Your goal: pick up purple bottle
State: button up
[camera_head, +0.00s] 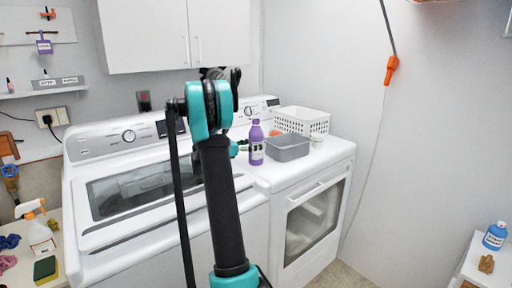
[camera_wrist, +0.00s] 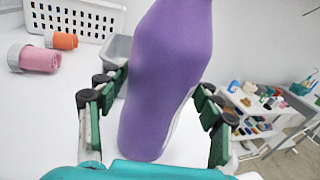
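The purple bottle (camera_head: 256,146) stands upright on the white top of the right-hand machine, just right of my arm in the head view. In the wrist view the purple bottle (camera_wrist: 165,75) fills the middle and looks large and close. My gripper (camera_wrist: 162,98) is open, with its dark-padded green fingers on either side of the bottle. The fingers look close to its sides, but I cannot see firm contact. In the head view my gripper is mostly hidden behind my arm, to the left of the bottle.
A grey bin (camera_head: 288,148) stands close to the right of the bottle, with a white basket (camera_head: 302,120) behind it. The washer (camera_head: 150,190) is at left.

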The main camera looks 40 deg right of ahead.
jog(key=c, duration=0.9)
jog(key=shift+r, duration=0.2)
